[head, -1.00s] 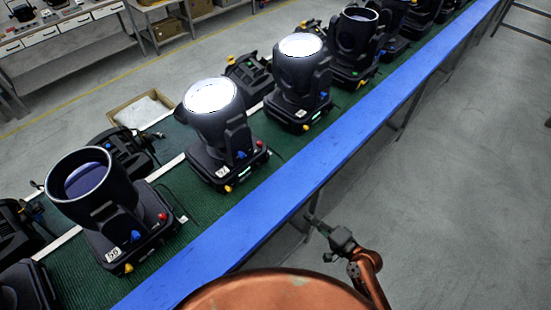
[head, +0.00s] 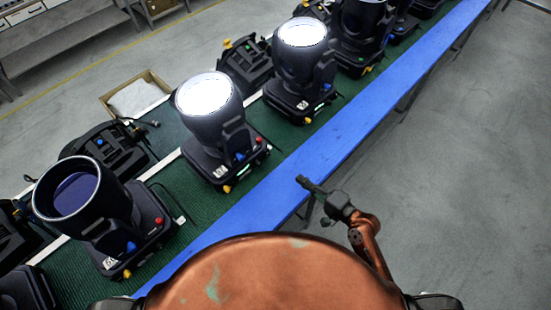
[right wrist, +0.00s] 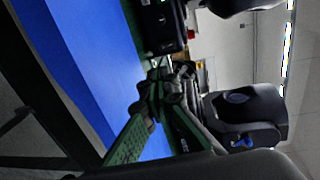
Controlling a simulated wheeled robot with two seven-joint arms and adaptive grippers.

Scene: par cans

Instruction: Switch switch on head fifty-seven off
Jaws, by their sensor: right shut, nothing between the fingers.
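Black moving heads stand in a row on the green belt. The near one (head: 68,187) has a dark lens. The middle one (head: 208,95) and the one beyond it (head: 300,35) have bright white lenses. Their bases carry small red, yellow and blue parts and white number labels; I cannot read which is fifty-seven, nor tell a switch's position. My right gripper (head: 304,182) is shut and empty, above the blue rail, to the lower right of the middle head's base and apart from it. In the right wrist view its fingers (right wrist: 163,82) point toward a black base with a red part. My left gripper is out of view.
The blue rail (head: 352,136) runs along the belt's near side. A cardboard box (head: 137,97) and further black fixtures (head: 105,148) lie on the far side. A grey shelf (head: 70,38) stands at the back left. The floor to the right is clear.

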